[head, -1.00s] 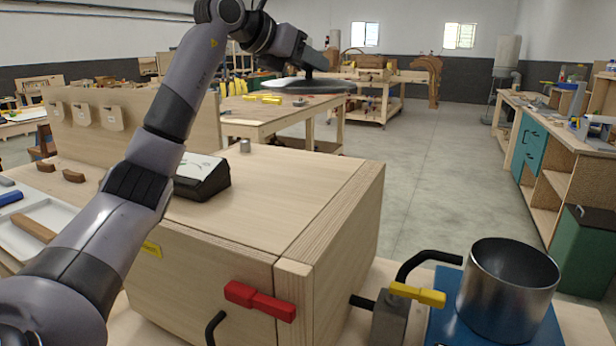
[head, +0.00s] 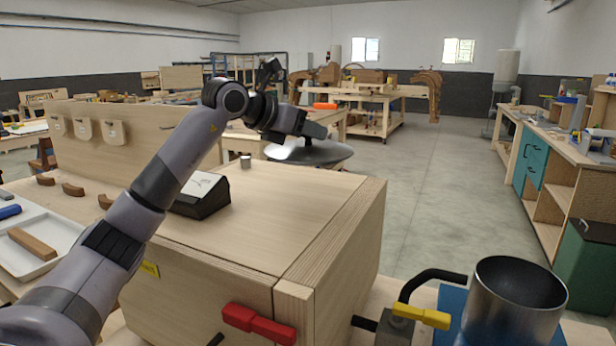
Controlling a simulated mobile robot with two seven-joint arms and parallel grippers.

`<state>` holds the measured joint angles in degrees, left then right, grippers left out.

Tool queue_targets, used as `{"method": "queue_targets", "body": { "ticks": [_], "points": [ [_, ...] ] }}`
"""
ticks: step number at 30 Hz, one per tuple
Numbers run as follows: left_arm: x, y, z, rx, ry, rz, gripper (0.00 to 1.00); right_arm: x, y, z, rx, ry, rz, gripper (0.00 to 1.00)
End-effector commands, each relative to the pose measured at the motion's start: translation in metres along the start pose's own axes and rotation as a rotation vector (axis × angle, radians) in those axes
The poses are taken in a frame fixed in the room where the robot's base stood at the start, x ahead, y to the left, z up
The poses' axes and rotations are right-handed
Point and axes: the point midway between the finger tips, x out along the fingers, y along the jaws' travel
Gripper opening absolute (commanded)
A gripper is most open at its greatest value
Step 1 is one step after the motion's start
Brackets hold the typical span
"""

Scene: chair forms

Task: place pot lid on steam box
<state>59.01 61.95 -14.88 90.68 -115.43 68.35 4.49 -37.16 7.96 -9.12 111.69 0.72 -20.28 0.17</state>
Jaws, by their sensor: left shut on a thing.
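The pot lid (head: 318,154) is a round, shiny metal disc. My left gripper (head: 309,136) is shut on its top and holds it in the air, roughly level, over the far part of the steam box. The steam box (head: 262,210) is a large pale wooden box with a flat top and a red handle (head: 258,323) at its front. The lid looks apart from the box top, though the exact gap is hard to judge. My right gripper is not in view.
A metal pot (head: 515,305) stands at the front right, beside a valve with a yellow handle (head: 421,315). A black device (head: 203,196) and a small metal cylinder (head: 246,161) sit on the box. A white tray (head: 45,262) lies at left. The box top's right part is clear.

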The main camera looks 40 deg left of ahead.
Motion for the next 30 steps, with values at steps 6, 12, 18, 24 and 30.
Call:
{"method": "queue_targets", "body": {
  "ticks": [6,12,18,24,30],
  "points": [
    [0.012,0.000,-0.031,0.002,0.002,0.000,0.00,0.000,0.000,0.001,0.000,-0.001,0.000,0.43],
    [0.021,0.000,-0.051,0.000,0.000,-0.001,0.00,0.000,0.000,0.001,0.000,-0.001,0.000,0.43],
    [0.024,0.000,-0.059,0.000,-0.003,0.000,0.00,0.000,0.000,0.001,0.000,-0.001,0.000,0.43],
    [0.032,0.000,-0.077,0.000,0.001,0.000,0.00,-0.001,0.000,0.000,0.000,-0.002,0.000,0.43],
    [0.037,0.000,-0.089,0.001,-0.003,0.000,0.00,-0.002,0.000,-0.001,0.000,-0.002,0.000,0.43]
  ]
}}
